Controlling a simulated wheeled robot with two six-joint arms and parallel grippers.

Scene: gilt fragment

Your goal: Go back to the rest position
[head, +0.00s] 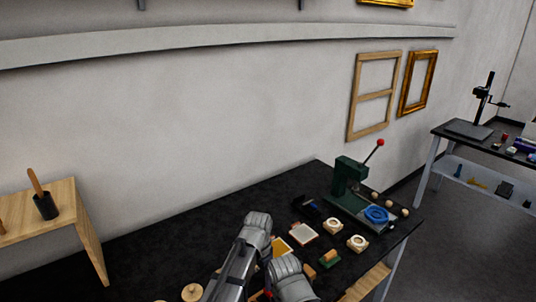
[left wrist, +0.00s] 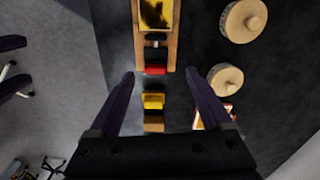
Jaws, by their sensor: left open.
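My left gripper (left wrist: 160,73) is open in the left wrist view, its two dark fingers spread apart with nothing held between them. It points down over a black tabletop (left wrist: 210,50). A wooden piece with a yellow and black panel (left wrist: 155,14) and a red block (left wrist: 155,70) lie below and ahead of the fingers. A small yellow block (left wrist: 153,101) shows between the fingers. In the head view, my grey arm parts stand at the bottom middle over the black table (head: 180,230), and the fingertips are hard to make out. My right gripper is not identifiable.
A wooden stand (head: 60,215) is at left. Two round wooden discs (left wrist: 243,20) lie right in the wrist view.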

